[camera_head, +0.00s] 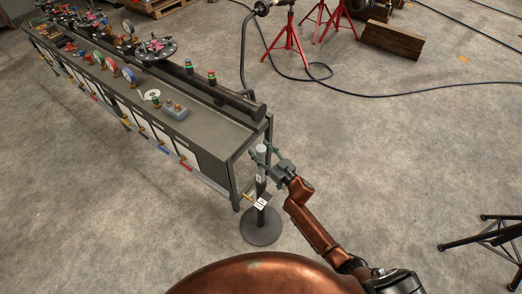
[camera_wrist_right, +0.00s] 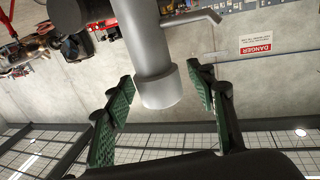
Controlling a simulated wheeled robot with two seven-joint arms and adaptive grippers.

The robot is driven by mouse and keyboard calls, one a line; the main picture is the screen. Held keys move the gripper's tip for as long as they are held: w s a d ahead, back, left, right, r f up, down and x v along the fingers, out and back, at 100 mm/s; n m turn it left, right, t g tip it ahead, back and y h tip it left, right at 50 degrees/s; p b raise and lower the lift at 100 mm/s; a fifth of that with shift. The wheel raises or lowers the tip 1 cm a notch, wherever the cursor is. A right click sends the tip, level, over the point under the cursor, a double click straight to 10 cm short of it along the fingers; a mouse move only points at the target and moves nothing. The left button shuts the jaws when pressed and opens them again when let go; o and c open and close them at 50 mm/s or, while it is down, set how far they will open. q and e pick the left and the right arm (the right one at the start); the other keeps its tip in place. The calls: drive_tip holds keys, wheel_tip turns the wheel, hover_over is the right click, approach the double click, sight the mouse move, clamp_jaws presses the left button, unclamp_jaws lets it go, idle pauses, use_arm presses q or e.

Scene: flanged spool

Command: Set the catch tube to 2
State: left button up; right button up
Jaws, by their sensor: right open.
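A slim grey post stands upright on a round dark base (camera_head: 262,229) beside the near end of the bench. Its pale top (camera_head: 261,149) and small white labels (camera_head: 262,201) show in the head view; which part is the catch tube, and the numbers, are too small to tell. My right gripper (camera_head: 263,155) is at the post's top, open. In the right wrist view, a grey tube (camera_wrist_right: 152,45) with a wider pale end (camera_wrist_right: 158,88) lies between the open green-padded fingers, with visible gaps both sides. A side spout (camera_wrist_right: 192,18) sticks out from it. My left gripper is not in view.
The long bench (camera_head: 190,128) carries valves, gauges and a dark pipe (camera_head: 236,103), its end close to my right gripper. Red stands (camera_head: 288,45) and a black hose (camera_head: 400,92) lie beyond. A black-legged stand (camera_head: 490,235) is at right. Floor between is clear.

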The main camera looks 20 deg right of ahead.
clamp_jaws()
idle(0.7)
drive_tip(key=shift+r, duration=0.1)
